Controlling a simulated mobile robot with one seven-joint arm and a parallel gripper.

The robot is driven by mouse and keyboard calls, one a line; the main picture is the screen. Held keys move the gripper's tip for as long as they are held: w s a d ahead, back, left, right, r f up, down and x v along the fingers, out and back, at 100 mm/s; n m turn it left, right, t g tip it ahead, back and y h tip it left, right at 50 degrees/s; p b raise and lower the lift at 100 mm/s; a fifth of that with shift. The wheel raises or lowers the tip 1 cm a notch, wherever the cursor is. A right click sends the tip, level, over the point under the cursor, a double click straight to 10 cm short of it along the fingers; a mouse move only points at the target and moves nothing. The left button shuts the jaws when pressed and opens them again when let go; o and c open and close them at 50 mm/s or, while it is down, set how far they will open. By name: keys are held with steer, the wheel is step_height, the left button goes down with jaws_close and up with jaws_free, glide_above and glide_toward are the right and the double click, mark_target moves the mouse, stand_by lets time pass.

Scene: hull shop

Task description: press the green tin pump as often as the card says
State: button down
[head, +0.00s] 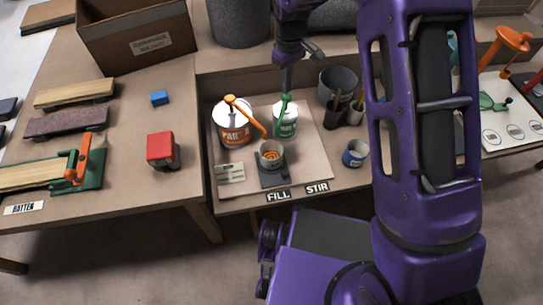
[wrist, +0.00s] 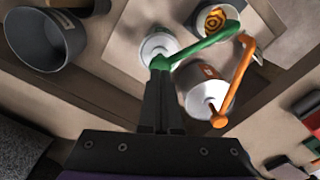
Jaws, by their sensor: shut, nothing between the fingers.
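The green-labelled tin (head: 284,126) stands on a pale board, with a green pump (head: 286,103) on top. The pump shows large in the wrist view (wrist: 210,44), its head right at my fingertips. My gripper (head: 286,88) is shut and empty, pointing down directly over the pump head; it also shows in the wrist view (wrist: 159,82). I cannot tell whether the fingertips touch the head. A cup (head: 270,154) with orange stuff in it stands on a dark base by the spouts. A small pale card (head: 230,173) lies at the board's front left; its marks are too small to read.
An orange-labelled tin (head: 233,128) with an orange pump (head: 247,113) stands close left of the green one. Dark pots (head: 338,84) with tools stand to the right, and a white-blue tin (head: 355,152) in front of them. FILL (head: 278,196) and STIR (head: 317,187) labels mark the front edge.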

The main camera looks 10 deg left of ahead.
mark_target(287, 96)
steer(key=shift+f, duration=0.1)
steer(key=shift+f+b, duration=0.85)
steer(key=shift+f, duration=0.5)
steer(key=shift+r+p, duration=0.95)
steer(key=shift+r, duration=0.5)
steer(key=shift+f, duration=0.2)
steer(key=shift+f+b, duration=0.9)
steer(key=shift+f, duration=0.45)
steer(key=shift+r, duration=0.25)
steer(key=shift+r+p, duration=1.05)
steer(key=shift+r, duration=0.3)
